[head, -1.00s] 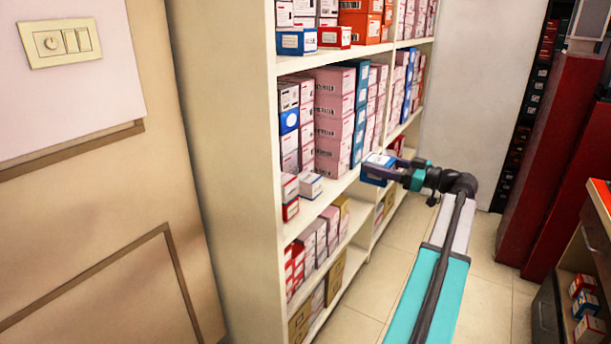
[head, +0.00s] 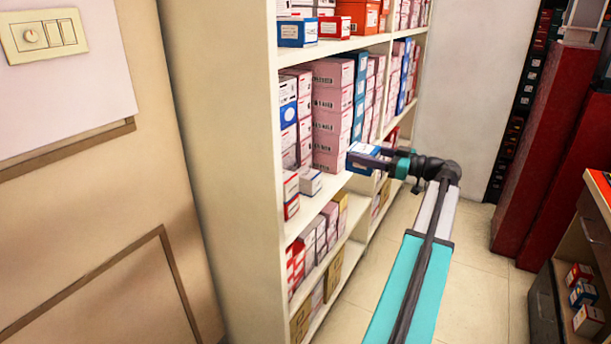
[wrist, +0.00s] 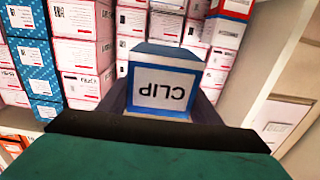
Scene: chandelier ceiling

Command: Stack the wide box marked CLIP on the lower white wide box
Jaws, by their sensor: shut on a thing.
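The CLIP box (head: 362,158) is blue with a white label. My gripper (head: 376,156) is shut on it and holds it in the air at the front of the shelf, before the pink box stacks. In the wrist view the box marked CLIP (wrist: 165,88) fills the middle, its lettering upside down, between dark fingers. A low white box (head: 311,182) sits on the shelf board to the left of and below the held box, apart from it. I take it for the lower white wide box; its label is too small to read.
The shelf unit (head: 226,170) has an upright side panel at left. Tall pink stacks (head: 330,115) and a blue stack (head: 359,95) stand behind. White and red boxes (head: 291,195) flank the low white box. The floor (head: 470,285) at right is clear; a dark red cabinet (head: 545,140) stands beyond.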

